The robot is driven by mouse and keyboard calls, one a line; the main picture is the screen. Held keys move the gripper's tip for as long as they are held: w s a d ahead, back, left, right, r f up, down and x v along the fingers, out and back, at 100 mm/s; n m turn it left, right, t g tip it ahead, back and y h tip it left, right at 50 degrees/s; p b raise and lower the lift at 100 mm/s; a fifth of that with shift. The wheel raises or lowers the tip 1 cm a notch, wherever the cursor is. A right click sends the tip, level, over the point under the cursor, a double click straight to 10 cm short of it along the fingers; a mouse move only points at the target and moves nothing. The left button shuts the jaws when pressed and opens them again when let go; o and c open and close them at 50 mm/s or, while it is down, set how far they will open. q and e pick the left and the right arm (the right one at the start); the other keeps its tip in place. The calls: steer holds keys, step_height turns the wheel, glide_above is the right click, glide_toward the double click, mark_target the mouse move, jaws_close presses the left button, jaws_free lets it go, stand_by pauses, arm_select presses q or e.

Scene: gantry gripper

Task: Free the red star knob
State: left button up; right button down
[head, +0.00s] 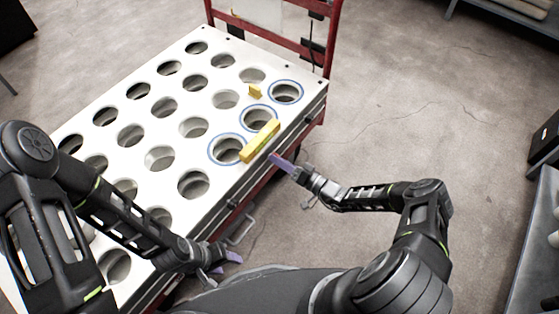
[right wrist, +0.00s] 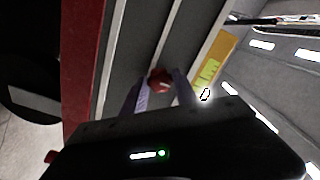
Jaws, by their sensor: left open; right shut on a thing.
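The red star knob (right wrist: 159,80) shows in the right wrist view, on the dark side of the cart. My right gripper (right wrist: 157,84) is shut on it, with one purple finger on each side. In the head view my right gripper (head: 277,158) is at the cart's right side, just below the yellow bar (head: 260,141); the knob cannot be made out there. My left gripper (head: 228,264) is open and empty near the cart's front right side.
The cart's white top (head: 213,115) has many round holes, several with blue rings. A red frame (head: 331,42) rises at the far end. The floor (head: 420,110) right of the cart is clear. A bench (head: 540,230) stands at far right.

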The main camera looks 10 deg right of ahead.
steer(key=shift+f, duration=0.1)
steer(key=c, duration=1)
jaws_free()
steer(key=shift+o, duration=0.2)
steer(key=p+v, duration=0.1)
steer(key=v, duration=0.7)
steer(key=shift+a, duration=0.1)
